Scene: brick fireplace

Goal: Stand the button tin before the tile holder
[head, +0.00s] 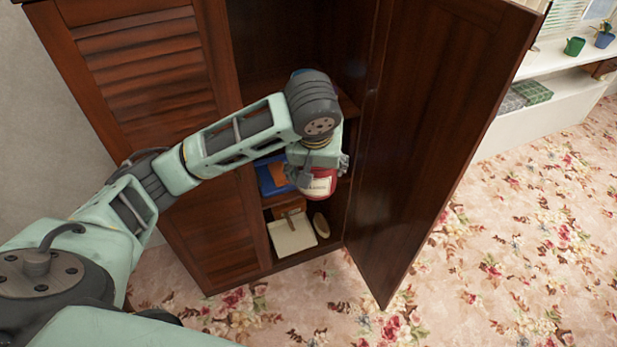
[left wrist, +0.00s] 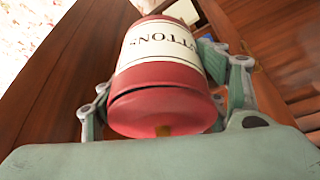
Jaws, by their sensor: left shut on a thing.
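The button tin (head: 319,184) is red with a cream label, and its lettering shows in the left wrist view (left wrist: 160,52). My left gripper (head: 318,170) is shut on it, with a finger on either side, inside the open cabinet at about the middle shelf. The gripper covers the tin's upper part in the head view. I cannot tell for sure which thing is the tile holder. A small brown wooden piece (head: 289,208) stands low in the cabinet, partly hidden. My right gripper is out of view.
The dark wooden cabinet has an open door (head: 425,130) to the right of my arm and a closed louvred door (head: 150,75) to the left. A blue item (head: 268,180) lies on the middle shelf. A cream board (head: 292,238) and an oval beige piece (head: 321,225) lie below.

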